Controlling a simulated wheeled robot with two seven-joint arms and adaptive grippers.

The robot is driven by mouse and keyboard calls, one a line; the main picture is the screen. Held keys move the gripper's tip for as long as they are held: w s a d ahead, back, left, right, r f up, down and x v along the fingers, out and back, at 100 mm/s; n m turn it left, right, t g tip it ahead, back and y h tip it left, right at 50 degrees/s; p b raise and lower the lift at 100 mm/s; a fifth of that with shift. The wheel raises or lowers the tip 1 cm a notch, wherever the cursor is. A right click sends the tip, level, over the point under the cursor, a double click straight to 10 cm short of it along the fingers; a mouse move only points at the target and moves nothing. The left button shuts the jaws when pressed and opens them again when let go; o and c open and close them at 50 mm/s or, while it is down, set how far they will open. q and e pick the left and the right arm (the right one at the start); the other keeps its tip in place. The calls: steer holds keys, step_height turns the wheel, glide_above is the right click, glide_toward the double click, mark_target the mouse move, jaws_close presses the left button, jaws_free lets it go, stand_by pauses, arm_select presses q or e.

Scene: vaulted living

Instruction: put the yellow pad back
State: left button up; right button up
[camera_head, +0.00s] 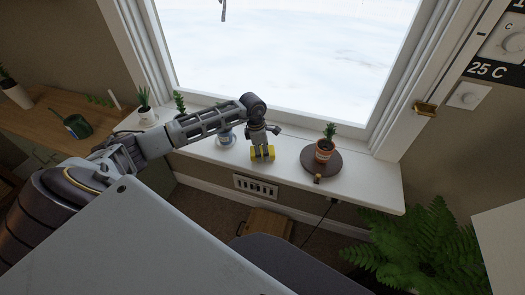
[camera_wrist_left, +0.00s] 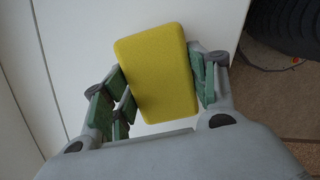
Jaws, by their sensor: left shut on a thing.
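The yellow pad (camera_head: 258,154) is at my left gripper (camera_head: 262,146), over the white window sill (camera_head: 285,172). In the left wrist view the yellow pad (camera_wrist_left: 158,72) sits tilted between the green-lined fingers of my left gripper (camera_wrist_left: 160,92), which is shut on it. White sill surface (camera_wrist_left: 200,25) shows behind the pad. I cannot tell whether the pad touches the sill. My right gripper is in neither view.
A potted plant (camera_head: 324,148) stands on a round brown board (camera_head: 310,167) to the right, with a small brownish object (camera_head: 317,178) at its front. More potted plants (camera_head: 146,108) stand to the left. A fern (camera_head: 425,250) is below right.

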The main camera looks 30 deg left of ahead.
arm_select(q)
steer(key=shift+f, duration=0.1)
steer(key=o, duration=0.9)
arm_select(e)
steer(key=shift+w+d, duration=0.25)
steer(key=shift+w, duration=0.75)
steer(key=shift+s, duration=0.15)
